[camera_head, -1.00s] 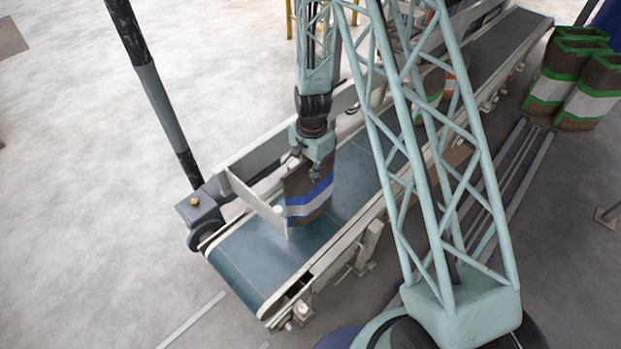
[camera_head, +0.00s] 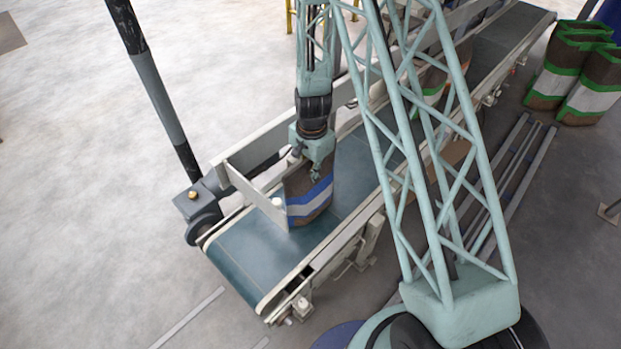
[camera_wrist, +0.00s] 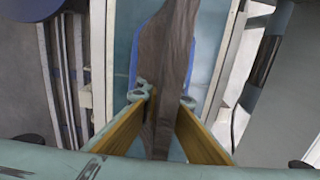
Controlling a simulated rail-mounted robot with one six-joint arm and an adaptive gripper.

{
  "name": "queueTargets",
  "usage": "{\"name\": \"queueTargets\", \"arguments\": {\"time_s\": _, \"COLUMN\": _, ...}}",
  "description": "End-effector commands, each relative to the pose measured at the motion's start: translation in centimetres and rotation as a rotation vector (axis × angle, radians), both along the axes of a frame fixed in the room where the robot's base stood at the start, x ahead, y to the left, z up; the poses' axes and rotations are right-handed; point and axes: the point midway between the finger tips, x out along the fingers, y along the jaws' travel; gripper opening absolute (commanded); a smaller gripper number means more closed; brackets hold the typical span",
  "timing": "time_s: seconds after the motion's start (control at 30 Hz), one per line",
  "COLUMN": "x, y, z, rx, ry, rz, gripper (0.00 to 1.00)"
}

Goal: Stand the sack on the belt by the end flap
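The sack (camera_head: 310,207), brown with a blue and a white band, is upright on or just above the belt (camera_head: 262,250), close beside the white end flap (camera_head: 250,188). I cannot tell whether it touches the flap. My gripper (camera_head: 318,172) points down at the sack's top. In the wrist view the two yellow fingers (camera_wrist: 163,99) close in from both sides on the sack's brown top edge (camera_wrist: 168,60), and the blue band shows below. The sack's underside is hidden.
Another sack (camera_head: 432,80) with green and orange marks is farther up the belt, partly behind my arm. Several green-banded sacks (camera_head: 588,85) stand on the floor at the right. A dark post (camera_head: 160,95) rises beside the belt's end. The belt's near end is clear.

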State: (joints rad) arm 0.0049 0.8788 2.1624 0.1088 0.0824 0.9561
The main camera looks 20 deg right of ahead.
Motion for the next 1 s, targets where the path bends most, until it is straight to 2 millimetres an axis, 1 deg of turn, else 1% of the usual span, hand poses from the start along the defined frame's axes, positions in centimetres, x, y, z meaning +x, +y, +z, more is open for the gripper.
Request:
{"name": "queueTargets", "arguments": {"time_s": 0.37, "x": 0.0, "y": 0.0, "z": 0.0, "rx": 0.000, "ry": -0.001, "rz": 0.000, "gripper": 0.00}}
{"name": "queueTargets", "arguments": {"time_s": 0.97, "x": 0.0, "y": 0.0, "z": -0.9, "rx": 0.000, "ry": -0.001, "rz": 0.000, "gripper": 0.00}}
{"name": "queueTargets", "arguments": {"time_s": 1.0, "x": 0.0, "y": 0.0, "z": -0.9, "rx": 0.000, "ry": -0.001, "rz": 0.000, "gripper": 0.05}}
